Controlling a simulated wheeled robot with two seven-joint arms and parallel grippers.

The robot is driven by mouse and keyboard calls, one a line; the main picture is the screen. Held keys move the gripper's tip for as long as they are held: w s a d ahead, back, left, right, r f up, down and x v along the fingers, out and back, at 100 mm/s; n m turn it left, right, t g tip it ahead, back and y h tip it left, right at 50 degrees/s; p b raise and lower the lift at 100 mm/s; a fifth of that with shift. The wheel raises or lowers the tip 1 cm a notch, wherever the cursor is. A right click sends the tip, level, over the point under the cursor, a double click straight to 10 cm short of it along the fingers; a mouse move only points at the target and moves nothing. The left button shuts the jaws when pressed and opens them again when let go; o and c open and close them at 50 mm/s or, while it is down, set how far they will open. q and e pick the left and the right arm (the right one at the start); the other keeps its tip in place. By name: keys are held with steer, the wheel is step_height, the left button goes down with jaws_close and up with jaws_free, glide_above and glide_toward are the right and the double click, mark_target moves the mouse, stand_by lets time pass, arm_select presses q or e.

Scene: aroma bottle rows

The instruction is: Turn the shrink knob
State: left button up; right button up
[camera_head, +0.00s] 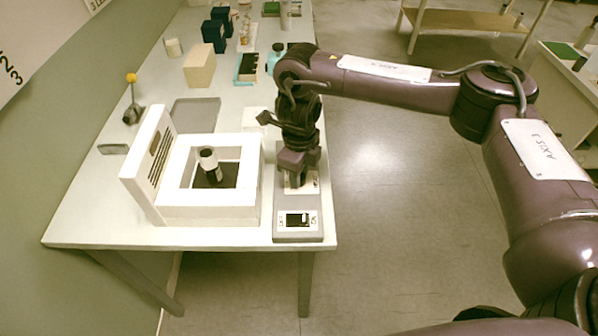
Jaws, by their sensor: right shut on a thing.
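My right gripper (298,184) comes down from above onto the grey control panel (293,237) at the table's right edge. Its fingers are shut on the shrink knob, which they hide from this view. A small black switch plate with a white part (297,219) lies on the panel in front of the gripper. Left of the panel stands a white shrink machine (208,214) with a square opening and a raised white lid. A dark bottle with a pale top (209,164) stands in the opening, slightly tilted in the picture. My left gripper is not in view.
Behind the machine are a grey flat plate (195,114), a beige block (200,67) and dark blue boxes (214,36). A small stand with an orange ball (131,78) is near the wall.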

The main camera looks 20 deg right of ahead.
steer(key=shift+r, duration=0.1)
steer(key=o, duration=1)
steer(key=shift+c, duration=0.2)
step_height(320, 180, up, 8)
steer(key=shift+f+p, duration=0.15)
steer(key=shift+p, duration=0.15)
steer(key=shift+f, duration=0.1)
